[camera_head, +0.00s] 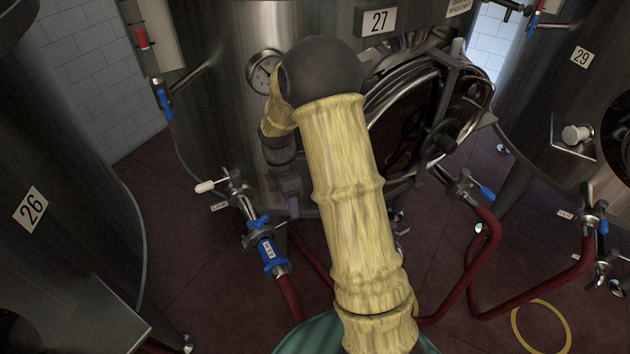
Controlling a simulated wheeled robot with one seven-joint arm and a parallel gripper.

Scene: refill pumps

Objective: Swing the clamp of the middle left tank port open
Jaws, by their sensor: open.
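The middle tank (222,110), numbered 27, is a steel tank with several low ports. Its left port (238,190) has a valve with a white handle (205,187). Below the valve, a metal clamp (254,236) sits around the joint to a blue hose coupling (270,252). I cannot tell clearly whether the clamp is latched. My gripper (293,207) points down, just right of the port and above the coupling. It is open, with nothing seen between its fingers, and appears apart from the clamp. My yellow arm covers the tank's lower middle.
Red hoses (288,297) run over the dark red floor. A right port (463,187) with a blue handle stands right of my arm. The round manway door (408,118) sticks out behind my arm. Tank 26 (60,190) stands left and tank 29 (560,90) right.

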